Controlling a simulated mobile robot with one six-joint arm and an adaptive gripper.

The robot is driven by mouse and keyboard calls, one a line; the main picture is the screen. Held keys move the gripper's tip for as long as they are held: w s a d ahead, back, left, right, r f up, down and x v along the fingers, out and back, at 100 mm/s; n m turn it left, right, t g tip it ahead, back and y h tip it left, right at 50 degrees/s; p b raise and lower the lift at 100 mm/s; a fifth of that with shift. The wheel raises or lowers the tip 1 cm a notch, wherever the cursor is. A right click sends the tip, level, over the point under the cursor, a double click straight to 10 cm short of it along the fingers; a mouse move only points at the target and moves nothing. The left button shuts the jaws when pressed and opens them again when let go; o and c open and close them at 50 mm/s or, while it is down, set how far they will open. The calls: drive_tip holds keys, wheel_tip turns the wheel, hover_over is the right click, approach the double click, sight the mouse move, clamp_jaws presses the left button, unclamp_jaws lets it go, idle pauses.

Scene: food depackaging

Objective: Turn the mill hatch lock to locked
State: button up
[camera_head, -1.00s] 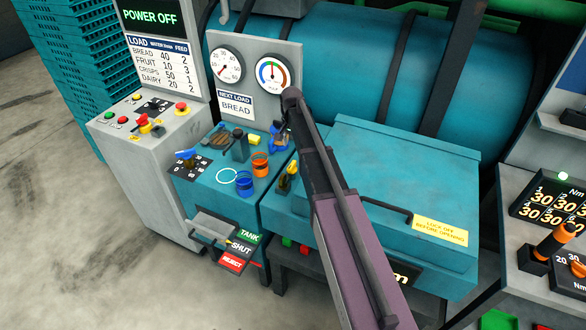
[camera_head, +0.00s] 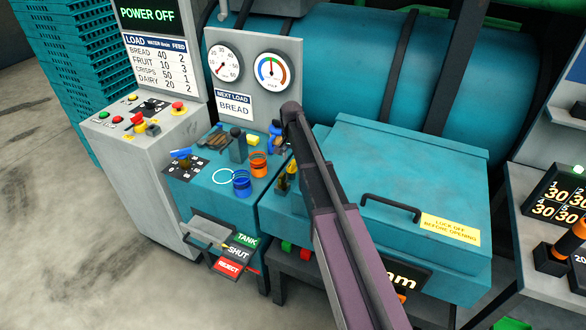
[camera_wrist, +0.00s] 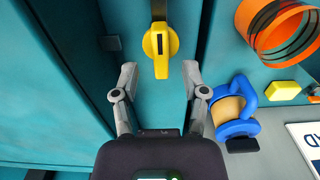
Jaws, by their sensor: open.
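The yellow hatch lock knob (camera_wrist: 160,48) shows in the wrist view, its pointed body towards the gripper. My gripper (camera_wrist: 159,74) is open, with one finger on each side just below the knob and apart from it. In the head view the lock (camera_head: 282,184) is a small yellow piece beside the mill hatch, partly hidden by my arm. The teal mill hatch (camera_head: 400,165) is closed, with a dark handle (camera_head: 391,206) and a yellow label (camera_head: 450,228). My gripper's fingers are hidden in the head view.
An orange ring (camera_wrist: 262,58), a blue-handled item (camera_wrist: 235,125) and a yellow block (camera_wrist: 282,90) lie close to the right of the gripper in the wrist view. A blue ring (camera_head: 242,184) stands on the teal counter. The gauge panel (camera_head: 250,45) rises behind.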

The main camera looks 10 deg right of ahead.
sight(292, 163)
drive_tip(key=shift+f+b, duration=1.35)
drive_tip(key=shift+f, duration=0.25)
clamp_jaws()
drive_tip(key=shift+d, duration=0.15)
